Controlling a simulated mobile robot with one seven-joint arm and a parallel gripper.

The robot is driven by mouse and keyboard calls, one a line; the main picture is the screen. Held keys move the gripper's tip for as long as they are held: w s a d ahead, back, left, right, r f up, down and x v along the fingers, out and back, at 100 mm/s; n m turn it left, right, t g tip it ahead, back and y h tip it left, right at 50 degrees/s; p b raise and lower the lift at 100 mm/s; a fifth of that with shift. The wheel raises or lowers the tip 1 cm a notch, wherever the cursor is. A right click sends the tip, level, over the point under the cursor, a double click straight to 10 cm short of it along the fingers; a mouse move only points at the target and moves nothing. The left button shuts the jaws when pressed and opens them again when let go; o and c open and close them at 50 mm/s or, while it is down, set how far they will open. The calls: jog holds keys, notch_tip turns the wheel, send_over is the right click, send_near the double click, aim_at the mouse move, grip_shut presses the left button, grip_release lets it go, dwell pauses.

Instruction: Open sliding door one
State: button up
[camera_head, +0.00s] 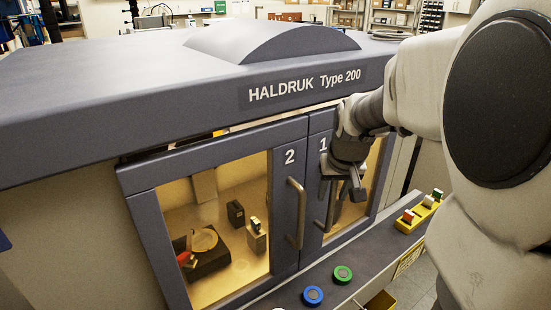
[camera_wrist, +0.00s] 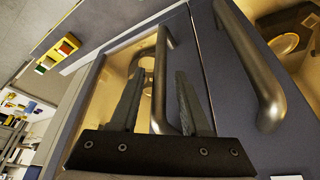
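Sliding door one (camera_head: 316,128) is the right, dark blue-grey framed glass door of the HALDRUK machine, marked "1". It stands edge to edge with door two (camera_head: 288,132). Door one's upright grey bar handle (camera_wrist: 162,60) shows in the wrist view between the two fingers of my gripper (camera_wrist: 159,76). The fingers are apart, with a visible gap on either side of the bar. I cannot tell how deep the bar sits between them. In the head view my gripper (camera_head: 342,190) is in front of door one and hides much of its handle.
Door two's bar handle (camera_head: 297,212) stands close to the left of my gripper. Below the doors, a ledge carries a blue button (camera_head: 313,295) and a green button (camera_head: 342,274). A yellow holder (camera_head: 413,220) with small coloured blocks sits at its right end.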

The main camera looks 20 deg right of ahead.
grip_shut()
dwell(1.2)
